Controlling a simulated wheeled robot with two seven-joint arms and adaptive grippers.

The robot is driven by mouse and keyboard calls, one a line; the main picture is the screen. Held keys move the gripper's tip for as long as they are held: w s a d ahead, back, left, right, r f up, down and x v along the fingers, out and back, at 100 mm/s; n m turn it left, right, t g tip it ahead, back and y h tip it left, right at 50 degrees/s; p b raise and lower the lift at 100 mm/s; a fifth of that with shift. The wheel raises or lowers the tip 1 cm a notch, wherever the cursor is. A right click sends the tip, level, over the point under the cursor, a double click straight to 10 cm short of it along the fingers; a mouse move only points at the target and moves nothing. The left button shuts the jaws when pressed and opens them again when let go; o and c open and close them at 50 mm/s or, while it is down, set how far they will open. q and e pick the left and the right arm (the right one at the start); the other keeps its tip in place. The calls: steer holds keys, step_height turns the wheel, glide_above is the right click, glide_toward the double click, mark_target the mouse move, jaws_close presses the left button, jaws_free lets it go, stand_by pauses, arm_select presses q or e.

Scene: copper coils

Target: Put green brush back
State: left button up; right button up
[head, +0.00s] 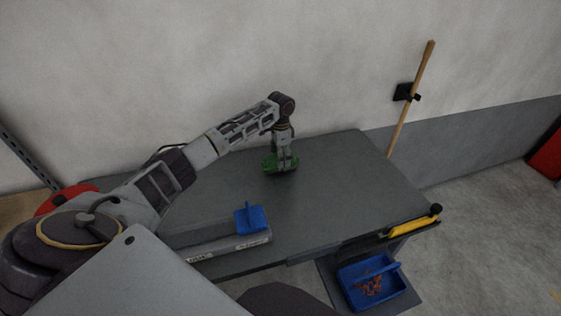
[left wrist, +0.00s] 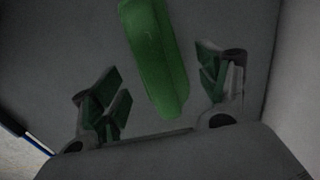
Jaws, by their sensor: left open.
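The green brush (head: 268,163) lies on the dark grey table (head: 340,180) near its back, partly hidden by my left gripper (head: 281,167). My left gripper points down over it and is open. In the left wrist view the long green handle of the brush (left wrist: 158,55) lies between the two spread fingers, with a gap on each side. Whether the fingertips reach down beside the brush is not clear. My right gripper is not in view.
A grey holder (head: 215,241) with a blue object (head: 251,219) stands at the table's front left. A blue bin (head: 358,298) with copper-coloured pieces sits below the front right edge, near a yellow object (head: 413,228). A wooden pole (head: 414,92) leans at the wall. The table's right half is clear.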

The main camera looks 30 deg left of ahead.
arm_select(q)
step_height(320, 180, up, 8)
steer(key=shift+r, duration=0.15)
stand_by(0.3)
